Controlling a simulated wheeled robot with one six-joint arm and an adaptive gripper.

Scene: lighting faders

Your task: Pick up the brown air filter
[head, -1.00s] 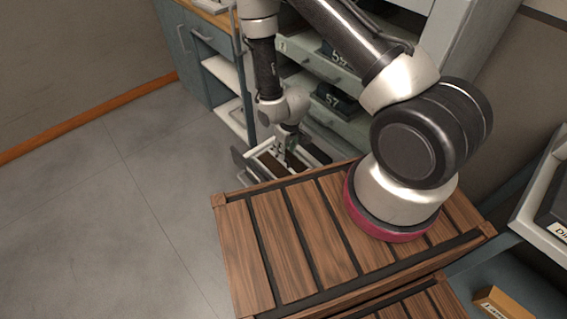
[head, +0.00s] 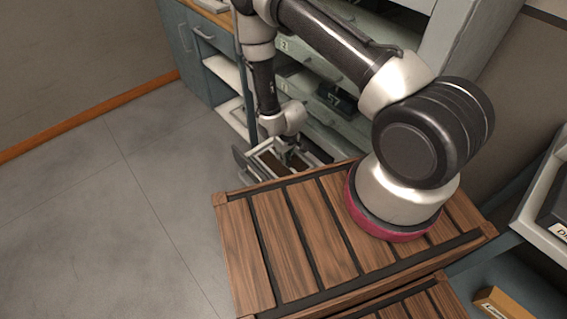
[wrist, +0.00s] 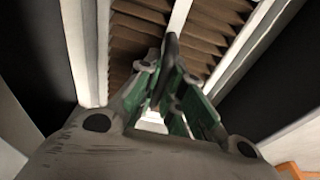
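The brown air filter (wrist: 138,32) shows in the wrist view as brown pleats on both sides of a pale strip, with pale edges along its sides. In the head view, the filter (head: 268,159) is a small brown patch in the open drawer (head: 248,166), partly hidden by my arm. My gripper (wrist: 171,48) has green fingers that run close together over the filter's middle. In the head view, my gripper (head: 288,158) is down at the drawer. The fingertips overlap in view, so their gap and any contact with the filter are unclear.
A slatted wooden crate (head: 262,255) fills the foreground, close to the drawer. A cabinet with drawers and shelves (head: 305,88) stands behind my arm. The grey floor (head: 120,220) at the left is clear. A tray (head: 545,205) is at the right edge.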

